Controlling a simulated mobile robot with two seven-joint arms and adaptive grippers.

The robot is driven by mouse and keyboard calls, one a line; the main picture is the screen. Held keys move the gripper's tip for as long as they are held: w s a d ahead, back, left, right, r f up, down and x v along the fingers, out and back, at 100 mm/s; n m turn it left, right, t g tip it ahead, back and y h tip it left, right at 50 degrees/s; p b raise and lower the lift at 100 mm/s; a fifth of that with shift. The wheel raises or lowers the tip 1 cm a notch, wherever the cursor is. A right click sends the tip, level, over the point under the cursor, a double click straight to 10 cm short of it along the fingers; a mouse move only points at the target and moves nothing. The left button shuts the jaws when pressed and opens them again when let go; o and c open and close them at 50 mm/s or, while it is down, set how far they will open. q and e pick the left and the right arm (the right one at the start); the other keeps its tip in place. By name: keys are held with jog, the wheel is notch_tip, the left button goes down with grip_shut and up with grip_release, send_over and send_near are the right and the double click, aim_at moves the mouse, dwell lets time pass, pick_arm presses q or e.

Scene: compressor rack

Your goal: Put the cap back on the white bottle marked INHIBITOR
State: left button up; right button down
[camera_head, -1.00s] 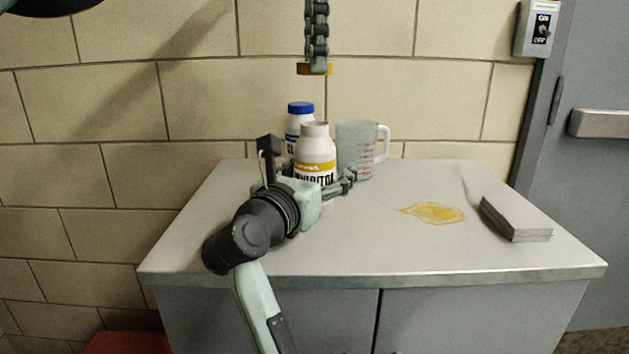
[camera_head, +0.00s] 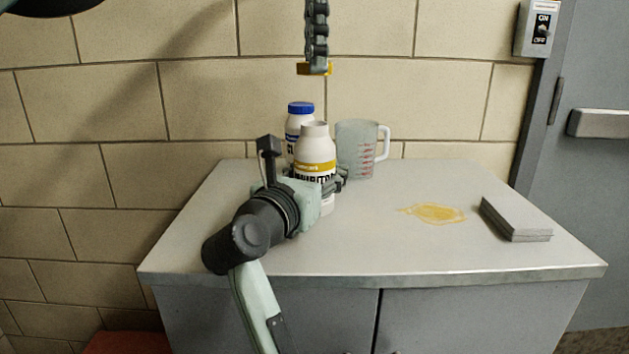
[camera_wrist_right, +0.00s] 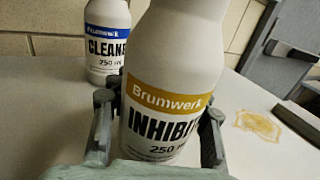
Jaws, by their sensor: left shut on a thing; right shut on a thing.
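The white INHIBITOR bottle (camera_head: 314,157) with a yellow band stands upright on the cabinet top, its white neck bare. My right gripper (camera_head: 332,184) is shut on its body from the near left side. In the right wrist view the bottle (camera_wrist_right: 168,105) fills the middle, with one finger on each side. My left gripper (camera_head: 317,64) points down from the top of the head view, above the bottle and apart from it. It is shut on a yellow cap (camera_head: 313,70), which its fingertips partly cover.
A white CLEANER bottle (camera_head: 299,127) with a blue cap stands just behind. A clear measuring jug (camera_head: 356,152) is right of it. A yellow spill (camera_head: 434,213) and a grey stack (camera_head: 516,220) lie at the right. The cabinet top (camera_head: 400,255) is clear in front.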

pick_arm(q)
send_near(314, 150)
jog(key=shift+w+d+f, duration=0.1)
jog(key=shift+w+f, duration=0.3)
jog(key=shift+w, duration=0.35)
jog(key=shift+w+f, duration=0.4)
jog(key=shift+w, duration=0.3)
jog(key=shift+f, duration=0.9)
jog(key=shift+f, duration=0.55)
jog(key=m, duration=2.6)
jog(key=shift+s, duration=0.1)
